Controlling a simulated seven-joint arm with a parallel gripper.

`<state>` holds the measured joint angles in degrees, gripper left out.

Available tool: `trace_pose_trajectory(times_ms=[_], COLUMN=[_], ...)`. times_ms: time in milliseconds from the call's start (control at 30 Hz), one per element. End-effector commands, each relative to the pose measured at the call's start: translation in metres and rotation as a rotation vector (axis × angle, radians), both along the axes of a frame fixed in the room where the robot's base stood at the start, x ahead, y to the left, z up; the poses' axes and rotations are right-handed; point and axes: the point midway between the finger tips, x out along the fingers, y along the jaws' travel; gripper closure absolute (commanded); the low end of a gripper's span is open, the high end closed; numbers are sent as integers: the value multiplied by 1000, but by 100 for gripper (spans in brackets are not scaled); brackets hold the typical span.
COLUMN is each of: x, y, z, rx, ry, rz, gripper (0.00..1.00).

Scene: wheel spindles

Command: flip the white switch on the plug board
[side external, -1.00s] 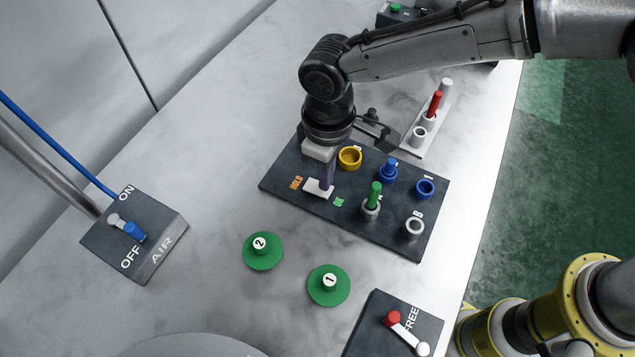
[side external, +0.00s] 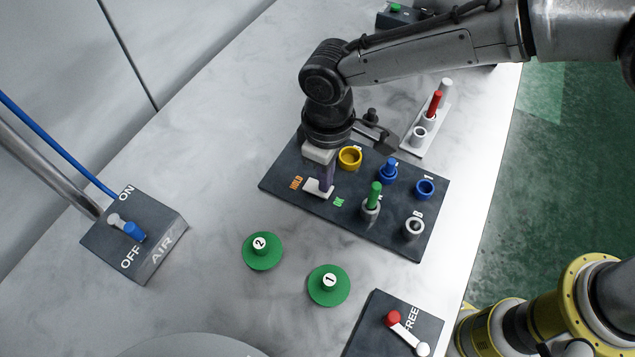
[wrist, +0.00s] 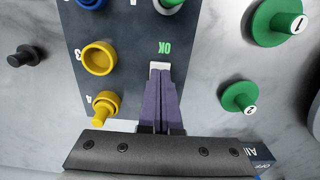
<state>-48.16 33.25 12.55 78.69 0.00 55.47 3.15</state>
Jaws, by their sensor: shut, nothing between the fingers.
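The plug board (side external: 400,240) is a dark plate with HOLD and OK lettering at its left side. The white switch (side external: 318,194) sits between the two words; in the wrist view its end (wrist: 160,66) shows just below the OK label. My gripper (side external: 327,186) points down at the switch with its purple fingers shut and nothing between them. In the wrist view the shut fingertips (wrist: 160,80) are right at the white switch and hide part of it. Whether they touch it I cannot tell. The HOLD label is hidden in the wrist view.
The board carries a yellow ring (side external: 349,158), a blue plug (side external: 388,169), a blue ring (side external: 425,188), a green plug (side external: 375,194) and a white-rimmed socket (side external: 413,228). An AIR switch box (side external: 160,240) stands left.

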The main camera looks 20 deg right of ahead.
Motion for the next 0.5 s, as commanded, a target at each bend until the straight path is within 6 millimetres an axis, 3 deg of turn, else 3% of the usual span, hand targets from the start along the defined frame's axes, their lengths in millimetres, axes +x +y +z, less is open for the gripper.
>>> trace_pose_trajectory(times_ms=[500], x=[0], y=[0], z=[-8], rx=[-1], ry=[1], rz=[0], gripper=[100])
